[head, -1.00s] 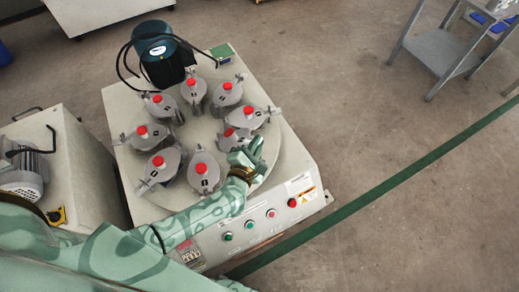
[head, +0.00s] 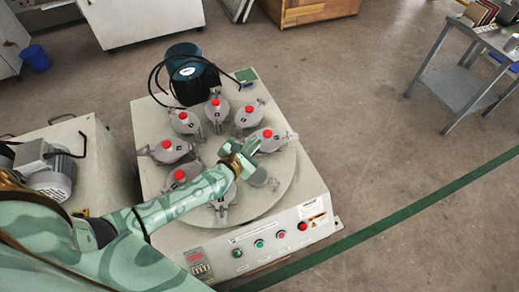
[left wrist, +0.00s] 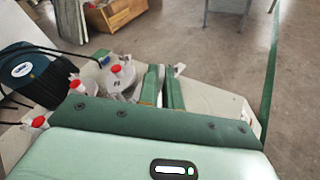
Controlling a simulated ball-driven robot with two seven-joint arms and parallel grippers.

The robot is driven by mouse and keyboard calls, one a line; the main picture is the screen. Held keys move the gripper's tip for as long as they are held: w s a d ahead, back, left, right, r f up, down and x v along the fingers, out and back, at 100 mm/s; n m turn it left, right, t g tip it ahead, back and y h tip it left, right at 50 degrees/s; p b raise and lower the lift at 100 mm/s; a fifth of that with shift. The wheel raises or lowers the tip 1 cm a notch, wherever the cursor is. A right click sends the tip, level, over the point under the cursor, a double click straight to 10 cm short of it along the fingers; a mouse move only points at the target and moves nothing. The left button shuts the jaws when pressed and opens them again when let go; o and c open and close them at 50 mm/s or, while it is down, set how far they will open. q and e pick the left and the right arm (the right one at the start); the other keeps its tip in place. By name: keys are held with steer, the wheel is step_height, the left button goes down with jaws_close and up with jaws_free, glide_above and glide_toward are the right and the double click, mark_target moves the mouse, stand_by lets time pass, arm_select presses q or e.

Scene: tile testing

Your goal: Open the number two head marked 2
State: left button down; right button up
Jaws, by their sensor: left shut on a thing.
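Several grey round heads with red caps stand in a ring on the turntable (head: 240,215) of the machine. My left gripper (head: 254,146) is over the right part of the ring, shut on a part of a head that it mostly hides. A capped head (head: 269,140) stands right behind the gripper. I cannot read the number 2 on any head. In the left wrist view the green fingers (left wrist: 163,88) are close together, with capped heads (left wrist: 120,75) to their left. My right gripper is out of view.
A dark motor (head: 187,75) with black cables stands at the machine's back left. Buttons (head: 260,243) line its front panel. A grey cabinet with a motor (head: 52,177) is at left, and a metal side table (head: 455,88) at upper right. Floor on the right is clear.

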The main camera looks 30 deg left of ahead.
arm_select(q)
steer(key=a, duration=0.1)
steer(key=a+n, duration=0.1)
steer(key=shift+w+a+r, duration=0.1)
steer(key=shift+a+r, duration=0.2)
steer(key=shift+a, duration=0.05)
steer(key=a, duration=0.2)
steer(key=a+b, duration=0.2)
steer(key=a, duration=0.1)
steer(key=shift+w+a+r, duration=0.25)
steer(key=shift+w+a, duration=0.05)
steer(key=shift+w, duration=0.05)
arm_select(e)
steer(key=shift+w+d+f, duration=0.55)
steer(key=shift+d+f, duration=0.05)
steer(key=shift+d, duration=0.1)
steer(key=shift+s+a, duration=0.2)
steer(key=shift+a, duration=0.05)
